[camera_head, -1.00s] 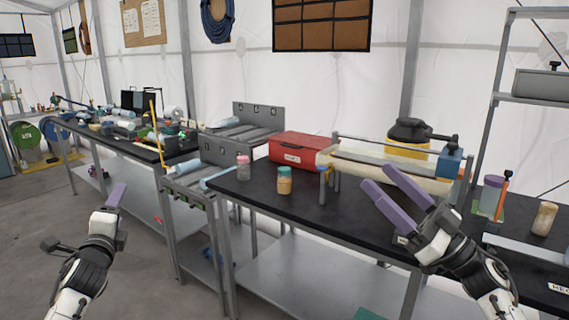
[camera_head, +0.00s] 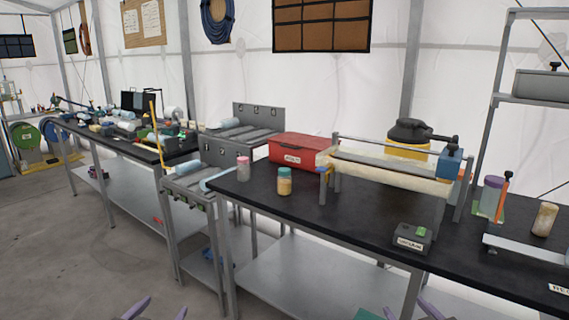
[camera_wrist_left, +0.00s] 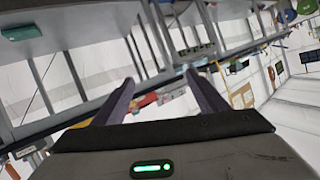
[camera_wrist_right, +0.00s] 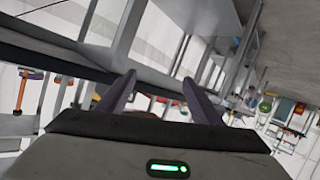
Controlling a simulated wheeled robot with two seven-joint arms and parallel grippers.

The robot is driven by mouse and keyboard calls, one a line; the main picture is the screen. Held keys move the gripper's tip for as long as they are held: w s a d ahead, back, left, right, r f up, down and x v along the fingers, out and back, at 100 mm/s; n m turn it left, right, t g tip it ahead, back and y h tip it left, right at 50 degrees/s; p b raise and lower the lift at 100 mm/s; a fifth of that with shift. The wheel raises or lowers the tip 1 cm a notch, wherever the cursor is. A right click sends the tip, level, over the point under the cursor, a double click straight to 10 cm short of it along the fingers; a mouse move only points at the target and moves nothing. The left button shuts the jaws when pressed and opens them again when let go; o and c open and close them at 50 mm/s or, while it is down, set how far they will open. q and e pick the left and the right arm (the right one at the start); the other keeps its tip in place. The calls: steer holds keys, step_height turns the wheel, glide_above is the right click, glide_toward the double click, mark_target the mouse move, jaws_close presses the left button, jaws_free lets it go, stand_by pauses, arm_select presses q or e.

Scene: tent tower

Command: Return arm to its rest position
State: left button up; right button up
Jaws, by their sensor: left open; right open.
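My left gripper (camera_head: 155,310) shows only as purple fingertips at the bottom edge of the head view, in front of the table and over the floor. In the left wrist view its two purple fingers (camera_wrist_left: 162,98) stand apart with nothing between them. My right gripper (camera_head: 412,310) also shows only its purple fingertips at the bottom edge, below the table's front edge. In the right wrist view its fingers (camera_wrist_right: 160,95) are apart and empty. Both arms are otherwise out of the head view.
A black-topped table (camera_head: 330,212) holds a small dark labelled box (camera_head: 412,238), a teal-lidded jar (camera_head: 284,182), a pink-lidded jar (camera_head: 243,168), a red case (camera_head: 297,150) and a roller frame (camera_head: 390,165). A metal shelf (camera_head: 290,268) lies below. Open floor (camera_head: 110,255) is at the left.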

arm_select(q)
steer(key=s+d+f+g, duration=0.1)
steer(key=s+d+f, duration=0.3)
steer(key=s, duration=0.7)
steer(key=s+d+f+g+h, duration=0.1)
steer(key=s+d+f+g, duration=0.1)
steer(key=s+d+f, duration=0.2)
steer(key=s+d+f+g+h, duration=0.1)
steer(key=s+d+f, duration=0.3)
steer(key=s+f, duration=0.5)
steer(key=s+g, duration=0.1)
steer(key=s, duration=0.8)
steer(key=shift+s+d+n, duration=0.3)
steer(key=shift+s+n, duration=0.05)
steer(key=shift+n, duration=0.05)
arm_select(e)
steer(key=s+a+f+g, duration=0.1)
steer(key=s+a+f, duration=0.3)
steer(key=s, duration=0.7)
steer(key=s+a+f+g+y, duration=0.1)
steer(key=s+a+f+g, duration=0.1)
steer(key=s+a+f, duration=0.2)
steer(key=s+a+f+g+y, duration=0.1)
steer(key=s+a+f, duration=0.3)
steer(key=s+f, duration=0.5)
steer(key=s+g, duration=0.1)
steer(key=s, duration=0.8)
steer(key=shift+s+a+m, duration=0.3)
steer(key=shift+s+m, duration=0.05)
steer(key=shift+m, duration=0.05)
